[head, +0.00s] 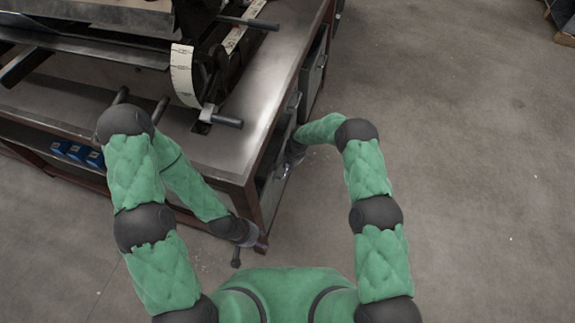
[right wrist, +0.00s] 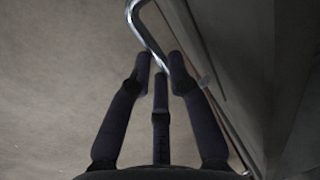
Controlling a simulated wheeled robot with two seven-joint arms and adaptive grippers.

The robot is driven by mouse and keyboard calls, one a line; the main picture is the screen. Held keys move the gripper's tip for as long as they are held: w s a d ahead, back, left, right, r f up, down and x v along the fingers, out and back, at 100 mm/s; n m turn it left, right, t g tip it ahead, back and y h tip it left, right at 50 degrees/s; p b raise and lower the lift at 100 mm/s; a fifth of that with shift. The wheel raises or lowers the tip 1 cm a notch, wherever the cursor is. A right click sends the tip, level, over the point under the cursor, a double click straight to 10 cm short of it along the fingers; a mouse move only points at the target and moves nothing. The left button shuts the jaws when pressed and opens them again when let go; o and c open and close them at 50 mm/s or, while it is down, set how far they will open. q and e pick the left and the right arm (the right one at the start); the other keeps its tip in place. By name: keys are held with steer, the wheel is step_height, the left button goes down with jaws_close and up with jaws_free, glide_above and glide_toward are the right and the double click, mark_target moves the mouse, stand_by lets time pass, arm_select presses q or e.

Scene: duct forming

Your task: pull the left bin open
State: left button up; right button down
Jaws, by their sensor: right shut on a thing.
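The left bin (head: 267,181) is set in the side of the workbench, at the end nearer to me. Its grey front panel (right wrist: 243,70) fills the right of the right wrist view. A bent silver bar handle (right wrist: 143,32) stands off this panel. My right gripper (head: 292,160) is at the bin's front; in the right wrist view its dark fingers (right wrist: 161,75) are shut on the handle. I cannot tell whether the bin is out at all. My left gripper (head: 249,252) hangs low by the bench's near corner, with its fingers apart and empty.
The workbench (head: 262,100) carries a machine with a white scale (head: 183,75) and bar handles. Another bin front (head: 316,70) lies farther along the same side. Blue boxes (head: 77,153) sit under the bench at left. The concrete floor (head: 470,170) to the right is clear.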

steer(key=s+d+p, duration=0.1)
steer(key=s+d, duration=0.2)
steer(key=d, duration=0.7)
steer(key=s+d, duration=0.4)
steer(key=d, duration=0.7)
steer(key=s+d+p, duration=0.1)
steer(key=s+d, duration=0.2)
steer(key=d, duration=0.8)
steer(key=shift+s+p, duration=0.25)
steer(key=shift+p, duration=0.1)
steer(key=c, duration=1.1)
jaws_free()
steer(key=shift+c, duration=0.2)
step_height(320, 180, up, 12)
steer(key=d, duration=0.2)
steer(key=shift+s+f, duration=0.15)
steer(key=shift+s, duration=0.15)
